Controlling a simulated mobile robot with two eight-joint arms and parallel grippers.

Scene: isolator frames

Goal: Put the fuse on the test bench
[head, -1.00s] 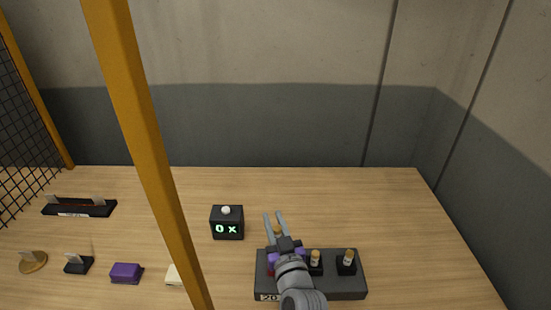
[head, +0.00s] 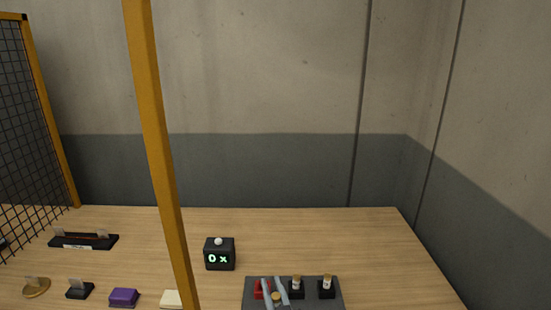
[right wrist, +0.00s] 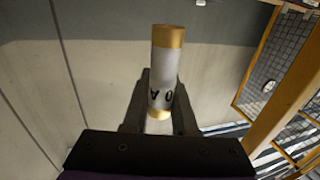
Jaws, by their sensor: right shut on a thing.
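My right gripper (head: 273,291) shows only its fingers at the bottom edge of the head view, in front of the dark fuse rack. It is shut on a fuse (right wrist: 166,75), a white cylinder with brass end caps and dark print, seen close in the right wrist view. One brass end of it shows in the head view (head: 277,297). A long black base (head: 83,241) with two upright clips and a white label lies at the left; I cannot tell if it is the test bench. My left gripper is not in view.
The dark rack (head: 335,302) holds two other fuses (head: 297,282) and (head: 327,281). A black box (head: 220,254) shows "0 x". A purple block (head: 124,298), a small black stand (head: 80,290) and a yellow post (head: 157,150) are at the left.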

